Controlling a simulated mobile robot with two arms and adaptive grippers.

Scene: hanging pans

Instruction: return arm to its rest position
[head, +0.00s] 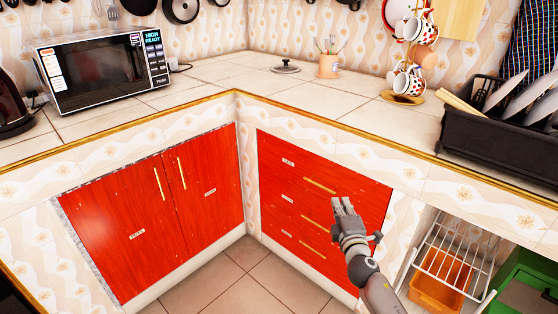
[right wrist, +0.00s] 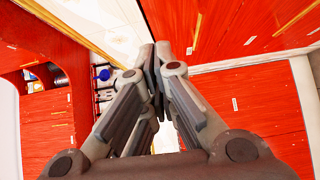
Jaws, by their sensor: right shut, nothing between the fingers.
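My right gripper (head: 343,206) is raised in front of the red drawers (head: 280,190), in the right half of the head view. Its fingers are together and hold nothing. In the right wrist view the closed fingers (right wrist: 157,60) point up the picture, with red cabinet fronts around them. I cannot tell whether the gripper touches the drawers. My left gripper is not in view.
A counter (head: 215,75) runs along both walls. It carries a microwave (head: 103,72), a pot lid (head: 285,67), a mug stand (head: 406,97) and a black dish rack (head: 500,135). Pans hang (head: 181,9) at the back. Open shelving with an orange bin (head: 440,282) is at lower right. Floor (head: 225,284) is clear.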

